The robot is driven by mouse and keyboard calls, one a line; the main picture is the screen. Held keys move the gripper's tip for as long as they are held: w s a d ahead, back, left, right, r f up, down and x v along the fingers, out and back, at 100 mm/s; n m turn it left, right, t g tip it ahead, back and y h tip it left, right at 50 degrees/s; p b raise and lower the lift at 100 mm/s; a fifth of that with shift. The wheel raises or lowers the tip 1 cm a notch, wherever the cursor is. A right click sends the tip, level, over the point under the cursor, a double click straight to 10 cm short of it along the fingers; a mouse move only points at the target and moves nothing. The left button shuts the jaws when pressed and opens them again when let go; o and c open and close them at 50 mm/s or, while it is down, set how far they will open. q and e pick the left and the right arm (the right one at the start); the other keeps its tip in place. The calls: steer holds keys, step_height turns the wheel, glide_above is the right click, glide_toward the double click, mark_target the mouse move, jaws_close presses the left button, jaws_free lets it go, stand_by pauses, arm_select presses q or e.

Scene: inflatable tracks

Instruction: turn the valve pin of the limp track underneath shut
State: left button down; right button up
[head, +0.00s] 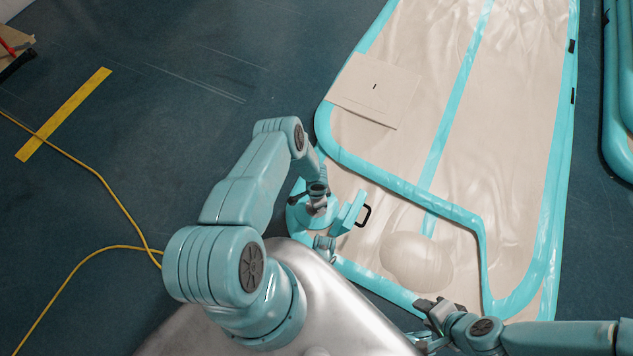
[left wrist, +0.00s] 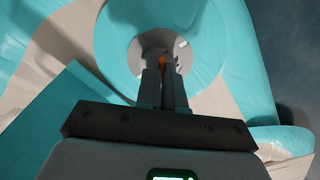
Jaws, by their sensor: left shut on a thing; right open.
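The limp track (head: 350,255) shows as a wrinkled beige sheet with a teal edge, lying under another teal-edged track (head: 420,190). In the left wrist view, a round teal patch (left wrist: 118,42) holds a grey valve (left wrist: 182,46) with a bit of orange (left wrist: 162,61) at its middle. My left gripper (left wrist: 165,62) reaches into the valve, its fingers shut on the valve pin, which they mostly hide. In the head view, my left wrist hides the valve. My right gripper (head: 432,306) is open at the track's near edge, holding nothing that I can see.
A pale card (head: 375,92) lies on the upper track. A black handle (head: 364,215) shows beside my left wrist. A rounded beige bulge (head: 417,262) rises near the right gripper. A yellow cable (head: 95,180) crosses the dark floor at left.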

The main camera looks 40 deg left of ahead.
arm_select(q)
steer(key=m+b, duration=0.1)
steer(key=m, duration=0.3)
steer(key=shift+f+m, duration=0.1)
steer(key=shift+m, duration=0.2)
steer(key=shift+m+b, duration=0.95)
steer(key=shift+m, duration=0.95)
steer(key=c, duration=1.3)
jaws_free()
steer(key=shift+o, duration=0.2)
steer(key=shift+r, duration=0.2)
